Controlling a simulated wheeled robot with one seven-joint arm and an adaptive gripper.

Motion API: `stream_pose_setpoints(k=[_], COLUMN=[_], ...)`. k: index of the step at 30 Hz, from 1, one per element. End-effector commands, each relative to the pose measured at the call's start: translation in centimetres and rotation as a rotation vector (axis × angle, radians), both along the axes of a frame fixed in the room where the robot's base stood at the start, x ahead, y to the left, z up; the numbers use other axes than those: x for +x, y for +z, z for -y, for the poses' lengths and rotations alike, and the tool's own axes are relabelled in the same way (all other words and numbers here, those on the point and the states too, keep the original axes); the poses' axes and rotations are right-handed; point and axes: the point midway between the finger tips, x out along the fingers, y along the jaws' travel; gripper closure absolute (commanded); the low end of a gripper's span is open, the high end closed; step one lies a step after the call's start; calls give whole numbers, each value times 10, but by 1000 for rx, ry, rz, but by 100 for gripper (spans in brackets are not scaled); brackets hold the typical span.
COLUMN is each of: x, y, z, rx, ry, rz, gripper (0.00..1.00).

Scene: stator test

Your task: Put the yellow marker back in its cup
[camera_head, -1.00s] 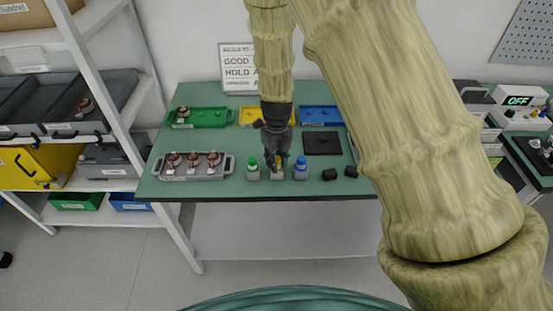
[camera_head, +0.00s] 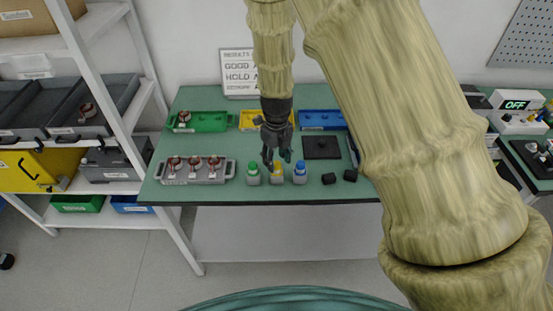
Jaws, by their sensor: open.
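The yellow marker (camera_head: 277,164) stands upright in a small grey cup (camera_head: 277,178) near the front edge of the green table, and only its yellow top shows above the cup. It is between a green marker (camera_head: 253,166) in a cup on the left and a blue marker (camera_head: 300,167) in a cup on the right. My gripper (camera_head: 277,158) is open, pointing down just above and behind the yellow marker. It appears empty. Whether a fingertip touches the marker cannot be told at this size.
A grey tray with several copper-wound parts (camera_head: 228,177) is at the left of the table (camera_head: 220,197). Green (camera_head: 200,128), yellow and blue (camera_head: 321,127) trays line the back, with a black pad (camera_head: 322,148) in front. Two black blocks (camera_head: 329,178) lie front right. Shelving stands left.

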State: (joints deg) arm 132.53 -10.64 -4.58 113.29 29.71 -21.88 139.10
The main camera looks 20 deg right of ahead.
Motion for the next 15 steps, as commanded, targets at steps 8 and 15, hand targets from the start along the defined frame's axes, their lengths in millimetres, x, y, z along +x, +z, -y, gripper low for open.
stream_pose_setpoints(k=[8, 15], x=[0, 0], y=[37, 64], z=[0, 0], rx=[-2, -2], ry=[2, 2], rz=[2, 1], gripper=[55, 55])
